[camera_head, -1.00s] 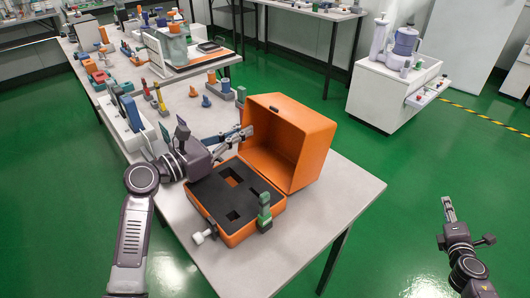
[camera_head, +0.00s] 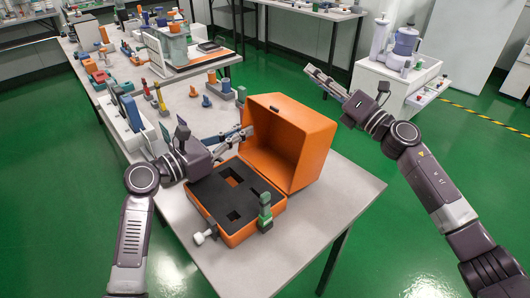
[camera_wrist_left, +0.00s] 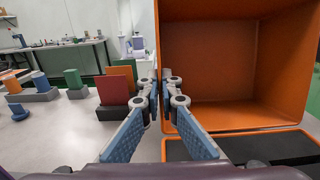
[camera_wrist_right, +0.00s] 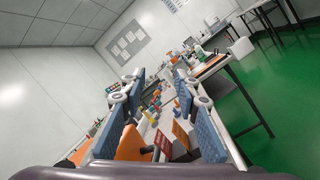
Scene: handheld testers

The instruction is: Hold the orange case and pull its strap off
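The orange case (camera_head: 288,150) stands open on the near end of the grey table, its lid upright and its base (camera_head: 237,233) lined with dark foam with square cutouts. My left gripper (camera_head: 248,131) is at the lid's left edge; in the left wrist view its fingertips (camera_wrist_left: 156,88) are closed together on that edge. My right gripper (camera_head: 310,72) is raised beyond the lid's upper right, apart from the case; in the right wrist view its fingers (camera_wrist_right: 157,85) are open and empty. I cannot clearly make out a strap. A green piece (camera_head: 265,212) is at the base's front right corner.
A white knob-ended piece (camera_head: 205,236) sits at the base's front left. Blue and green panels (camera_head: 130,112) stand left of the case, with several small coloured parts behind. A white cabinet (camera_head: 378,92) stands beyond the right gripper. Green floor lies right of the table.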

